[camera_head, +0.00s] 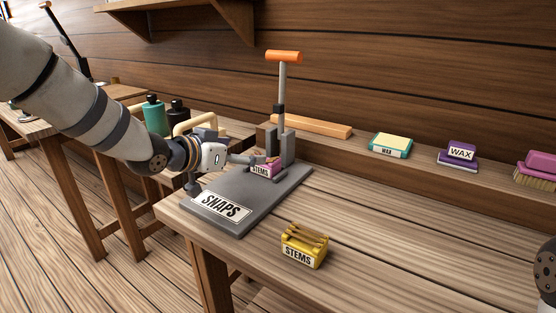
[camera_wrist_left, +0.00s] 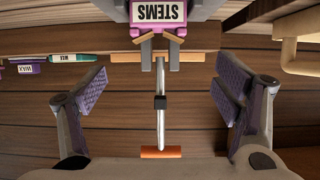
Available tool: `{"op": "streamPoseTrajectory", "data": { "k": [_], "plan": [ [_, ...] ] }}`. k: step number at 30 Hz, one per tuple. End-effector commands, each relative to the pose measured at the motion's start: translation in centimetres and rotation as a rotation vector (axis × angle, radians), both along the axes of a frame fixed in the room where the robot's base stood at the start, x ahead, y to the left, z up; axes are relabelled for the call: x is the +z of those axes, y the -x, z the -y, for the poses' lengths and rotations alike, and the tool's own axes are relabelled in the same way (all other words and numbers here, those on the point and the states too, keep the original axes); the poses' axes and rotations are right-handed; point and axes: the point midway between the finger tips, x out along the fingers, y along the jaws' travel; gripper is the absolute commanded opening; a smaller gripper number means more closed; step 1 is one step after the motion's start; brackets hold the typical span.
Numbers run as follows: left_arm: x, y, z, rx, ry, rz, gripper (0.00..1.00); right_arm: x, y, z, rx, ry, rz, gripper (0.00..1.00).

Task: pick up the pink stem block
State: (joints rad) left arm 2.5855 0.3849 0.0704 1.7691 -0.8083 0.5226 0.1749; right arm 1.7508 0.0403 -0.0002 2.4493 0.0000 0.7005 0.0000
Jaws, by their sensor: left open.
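The pink stem block (camera_head: 264,171), with a white STEMS label and tan pieces on top, sits on the grey SNAPS board (camera_head: 240,203) at the foot of an upright post with an orange handle (camera_head: 283,57). My right gripper is out of view.
A yellow STEMS block (camera_head: 304,248) stands on the bench in front of the board. A WAX box (camera_head: 391,145), a purple WAX block (camera_head: 458,155) and a pink brush (camera_head: 537,170) line the back ledge. Bottles (camera_head: 155,115) stand behind my left arm. The bench's right middle is clear.

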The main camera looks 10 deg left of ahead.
Motion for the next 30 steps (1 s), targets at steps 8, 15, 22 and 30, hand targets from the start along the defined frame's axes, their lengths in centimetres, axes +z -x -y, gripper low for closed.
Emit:
{"op": "streamPoseTrajectory", "data": {
  "k": [8,15,22,30],
  "plan": [
    [-3.4,-4.8,1.9,-0.001,-0.002,-0.014,0.83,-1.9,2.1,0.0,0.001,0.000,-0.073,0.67],
    [-5.3,-8.1,3.3,-0.001,0.000,-0.013,0.83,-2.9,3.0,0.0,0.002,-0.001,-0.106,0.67],
    [-5.4,-9.5,3.9,0.000,0.000,-0.008,0.83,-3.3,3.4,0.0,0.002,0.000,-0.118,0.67],
    [-5.2,-9.5,3.8,0.000,0.000,-0.006,0.49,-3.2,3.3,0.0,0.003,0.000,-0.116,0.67]
  ]
}}
